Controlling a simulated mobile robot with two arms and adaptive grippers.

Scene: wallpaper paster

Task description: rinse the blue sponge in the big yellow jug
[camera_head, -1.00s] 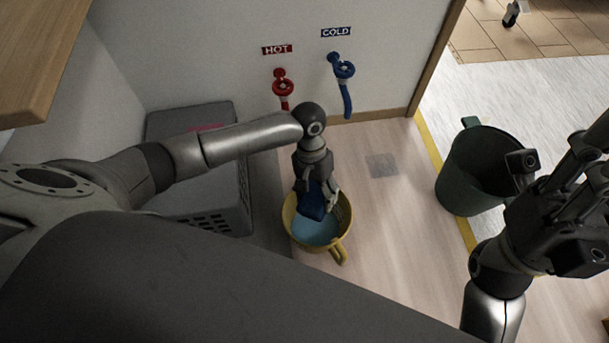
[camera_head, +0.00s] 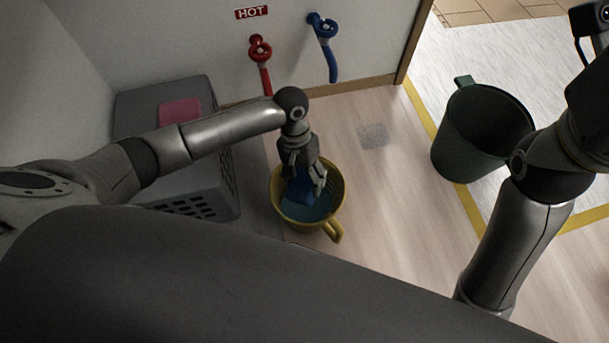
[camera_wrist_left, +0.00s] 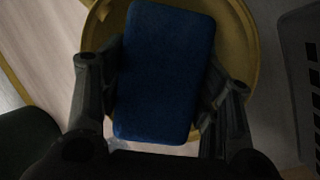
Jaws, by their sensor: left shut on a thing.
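My left gripper (camera_head: 303,180) is shut on the blue sponge (camera_head: 300,190) and points down inside the big yellow jug (camera_head: 277,196). Light blue water (camera_head: 304,213) shows in the jug around the sponge, whose lower end appears to be at or in the water. In the left wrist view the sponge (camera_wrist_left: 165,65) lies between the two fingers (camera_wrist_left: 162,95), with the yellow jug wall (camera_wrist_left: 240,50) behind it. The jug stands upright on the floor, its handle toward the lower right. My right arm shows at the right edge; its fingers are out of view.
A grey crate (camera_head: 222,185) stands left of the jug, with a pink item (camera_head: 180,111) on it. A red hot tap (camera_head: 260,50) and a blue cold tap (camera_head: 323,30) are on the wall. A dark green bucket (camera_head: 470,140) stands right. Floor between jug and bucket is clear.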

